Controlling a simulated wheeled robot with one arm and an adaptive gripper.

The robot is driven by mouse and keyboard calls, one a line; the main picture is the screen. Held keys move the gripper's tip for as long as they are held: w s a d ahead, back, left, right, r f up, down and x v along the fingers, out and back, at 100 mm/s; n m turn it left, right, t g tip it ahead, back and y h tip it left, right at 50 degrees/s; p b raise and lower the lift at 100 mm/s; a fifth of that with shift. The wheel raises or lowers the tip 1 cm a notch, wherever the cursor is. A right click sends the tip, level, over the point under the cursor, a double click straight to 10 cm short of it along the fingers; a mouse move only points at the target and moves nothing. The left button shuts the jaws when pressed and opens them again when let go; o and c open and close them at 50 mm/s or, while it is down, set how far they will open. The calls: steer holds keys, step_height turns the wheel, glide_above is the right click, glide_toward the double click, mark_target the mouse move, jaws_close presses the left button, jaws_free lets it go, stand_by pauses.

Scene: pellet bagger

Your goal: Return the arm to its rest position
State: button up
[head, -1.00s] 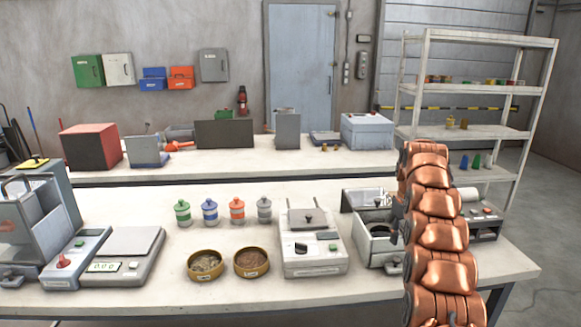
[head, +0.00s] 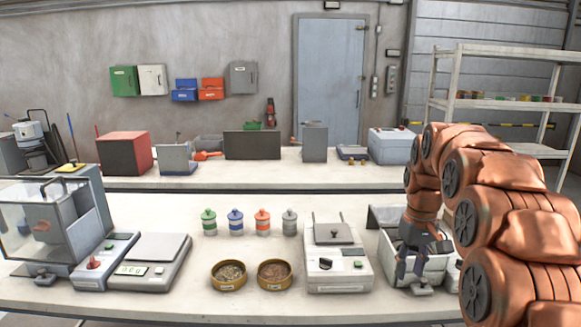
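My copper arm (head: 510,215) fills the right side of the head view, bent over from the right edge. Its end comes down to my gripper (head: 412,266), which is dark and small in the picture. The gripper hangs in front of or over an open grey-white machine (head: 384,250) at the right of the front bench. I cannot tell whether the fingers touch the machine, or whether they are open or hold anything. The arm hides the machine's right part and the bench's right end.
The front bench (head: 160,305) holds a balance (head: 150,262), two brass bowls of pellets (head: 228,288) (head: 274,287), several small lidded jars (head: 235,223) and a grey-white device (head: 337,262). A clear-walled box (head: 40,222) stands at left. A white shelf (head: 500,105) stands behind the arm.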

steer(key=s+a+f, duration=0.2)
steer(key=s+a, duration=0.1)
steer(key=s, duration=0.9)
steer(key=s+a+f+m, duration=0.1)
steer(key=s+a+f, duration=0.1)
steer(key=s, duration=1)
steer(key=s+a+f+m+g, duration=0.1)
steer(key=s+a, duration=0.3)
steer(key=s, duration=0.8)
steer(key=shift+f, duration=0.75)
steer(key=shift+s, duration=0.1)
